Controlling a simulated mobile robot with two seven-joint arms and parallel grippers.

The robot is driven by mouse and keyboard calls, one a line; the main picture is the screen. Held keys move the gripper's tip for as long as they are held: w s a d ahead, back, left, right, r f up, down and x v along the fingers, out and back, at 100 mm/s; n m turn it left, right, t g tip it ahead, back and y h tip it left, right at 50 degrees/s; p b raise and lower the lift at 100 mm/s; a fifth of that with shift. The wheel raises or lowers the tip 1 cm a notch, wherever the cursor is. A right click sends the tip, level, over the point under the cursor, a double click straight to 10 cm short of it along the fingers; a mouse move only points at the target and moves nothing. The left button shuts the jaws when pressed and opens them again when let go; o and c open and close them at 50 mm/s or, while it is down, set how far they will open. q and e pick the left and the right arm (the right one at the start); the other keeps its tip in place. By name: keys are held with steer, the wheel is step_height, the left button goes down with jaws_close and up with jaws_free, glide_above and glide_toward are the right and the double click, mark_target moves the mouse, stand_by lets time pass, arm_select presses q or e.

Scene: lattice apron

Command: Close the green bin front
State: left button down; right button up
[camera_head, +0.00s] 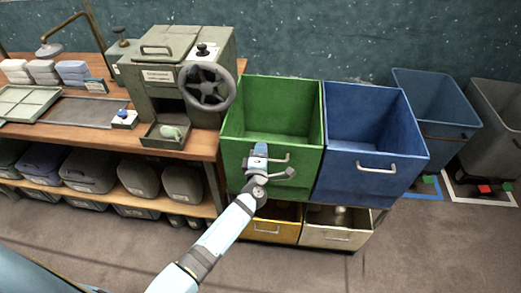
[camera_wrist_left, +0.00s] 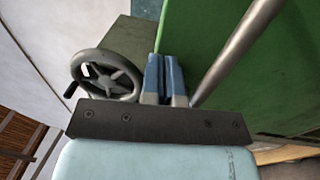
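The green bin (camera_head: 308,166) is in the upper row of the bin rack. Its front is tilted out and its empty inside shows from above. A silver handle (camera_head: 284,158) is on the front, partly hidden by my gripper. My left gripper (camera_head: 258,152) is at the green front, just left of the handle. In the left wrist view, its two blue fingers (camera_wrist_left: 164,78) are together with nothing between them. The handle bar (camera_wrist_left: 238,45) passes to the right of the fingers, against the green panel (camera_wrist_left: 270,85). Contact cannot be told. My right gripper is not in view.
A blue bin (camera_head: 372,145) stands open to the right of the green one. Yellow (camera_head: 273,230) and beige (camera_head: 335,235) bins sit below. A workbench with a handwheel machine (camera_head: 207,86) is at the left. Floor in front is clear.

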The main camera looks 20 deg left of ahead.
arm_select(q)
steer(key=shift+w+a+r, duration=0.1)
steer(key=shift+w+r, duration=0.1)
steer(key=shift+r, duration=0.2)
steer(key=s+d+f+m+g+h, duration=0.1)
steer(key=s+f+m+g+h, duration=0.1)
steer(key=s+m, duration=0.6)
steer(key=s+f+m+g+h+p, duration=0.1)
steer(key=s+f+m+g+h, duration=0.1)
steer(key=s+m, duration=0.5)
steer(key=s+d+f+m+g+h+p, duration=0.1)
steer(key=s+m, duration=0.7)
steer(key=s, duration=0.8)
steer(key=f+g+h, duration=0.1)
steer(key=g+h, duration=0.1)
steer(key=shift+s+d+f+m+g+h, duration=0.3)
steer(key=shift+s+g, duration=0.05)
steer(key=shift+g, duration=0.05)
